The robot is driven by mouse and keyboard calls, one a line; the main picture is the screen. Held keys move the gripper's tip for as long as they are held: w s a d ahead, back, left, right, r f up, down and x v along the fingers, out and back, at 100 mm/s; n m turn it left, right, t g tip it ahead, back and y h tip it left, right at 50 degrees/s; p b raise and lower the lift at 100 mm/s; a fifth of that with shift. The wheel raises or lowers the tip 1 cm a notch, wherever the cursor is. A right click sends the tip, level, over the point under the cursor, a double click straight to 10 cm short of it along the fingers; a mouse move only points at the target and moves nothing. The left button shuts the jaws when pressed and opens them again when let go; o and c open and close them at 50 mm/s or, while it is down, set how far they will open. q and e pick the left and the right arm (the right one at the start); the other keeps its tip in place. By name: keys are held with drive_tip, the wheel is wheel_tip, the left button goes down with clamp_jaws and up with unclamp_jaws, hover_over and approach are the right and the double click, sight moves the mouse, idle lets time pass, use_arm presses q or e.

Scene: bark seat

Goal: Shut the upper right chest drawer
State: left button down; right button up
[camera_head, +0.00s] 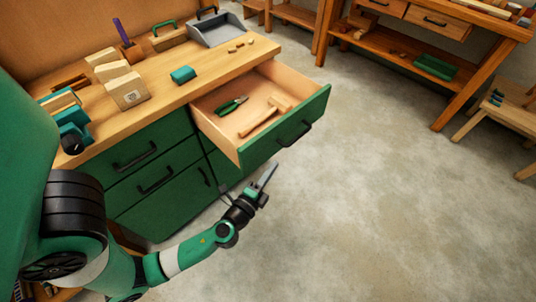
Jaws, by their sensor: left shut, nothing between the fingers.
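The green chest (150,137) stands at the left under a wooden top. Its upper right drawer (289,128) is pulled far out, with a green front and a black bar handle (295,133). Inside the drawer lie green-handled pliers (231,105) and a wooden mallet (266,115). My left gripper (266,178) is low in front of the chest, below the open drawer's front and apart from it. Its fingers are together and empty, pointing up and right. My right gripper is not in view.
The worktop holds wooden blocks (126,88), a small teal block (183,75), a grey dustpan (216,30) and a green-handled brush (168,36). A wooden workbench (463,80) and a stool (505,115) stand at the right. The concrete floor (390,200) before the drawer is clear.

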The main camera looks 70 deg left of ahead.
sight(267, 154)
use_arm(q)
drive_tip(key=x, duration=0.3)
drive_tip(key=shift+a, duration=0.45)
drive_tip(key=shift+s+a, duration=0.9)
drive_tip(key=shift+a, duration=0.45)
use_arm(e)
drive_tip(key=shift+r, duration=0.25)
use_arm(q)
drive_tip(key=shift+a, duration=0.1)
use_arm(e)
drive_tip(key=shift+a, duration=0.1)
